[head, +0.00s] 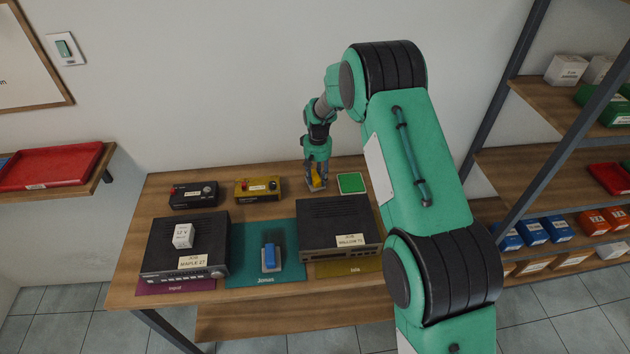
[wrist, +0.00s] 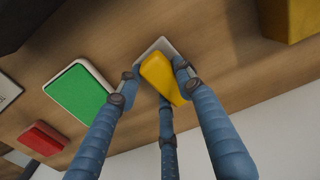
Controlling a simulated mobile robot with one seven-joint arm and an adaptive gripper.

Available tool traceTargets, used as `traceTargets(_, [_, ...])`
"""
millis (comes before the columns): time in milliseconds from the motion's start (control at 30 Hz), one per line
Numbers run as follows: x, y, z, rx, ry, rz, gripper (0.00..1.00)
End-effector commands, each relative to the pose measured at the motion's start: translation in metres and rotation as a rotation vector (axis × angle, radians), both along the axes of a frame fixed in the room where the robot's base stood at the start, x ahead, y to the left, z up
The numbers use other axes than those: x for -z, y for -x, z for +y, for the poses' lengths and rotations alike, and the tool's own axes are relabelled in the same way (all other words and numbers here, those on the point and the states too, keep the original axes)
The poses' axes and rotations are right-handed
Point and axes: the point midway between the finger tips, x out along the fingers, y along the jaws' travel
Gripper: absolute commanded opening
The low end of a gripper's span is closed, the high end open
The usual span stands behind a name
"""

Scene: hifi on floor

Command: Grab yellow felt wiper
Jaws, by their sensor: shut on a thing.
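The yellow felt wiper (wrist: 160,77) has a yellow grip on a pale grey pad, and in the wrist view it sits between the blue fingers of my gripper (wrist: 157,80). The fingers are shut around its yellow grip. In the head view my gripper (head: 316,184) is low at the back of the table, with a little of the wiper (head: 317,187) showing under it. The pad appears at or just above the table top; I cannot tell whether it touches.
A green-topped pad (head: 352,183) lies just right of my gripper. A yellow box (head: 258,189) and a black box (head: 194,195) stand to the left. Two black hi-fi units (head: 340,227) (head: 185,246) and a blue wiper (head: 270,256) are nearer the front. A shelf rack (head: 520,170) stands right.

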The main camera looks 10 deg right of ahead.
Motion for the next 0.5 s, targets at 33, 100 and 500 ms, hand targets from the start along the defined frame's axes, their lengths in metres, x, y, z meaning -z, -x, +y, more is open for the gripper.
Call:
traceTargets(33, [0.002, 0.001, 0.000, 0.000, 0.000, 0.002, 0.10])
traceTargets(100, [0.002, 0.001, 0.000, 0.000, 0.001, 0.003, 0.10])
traceTargets(500, [-0.026, 0.000, 0.000, 0.000, 0.000, -0.001, 0.10])
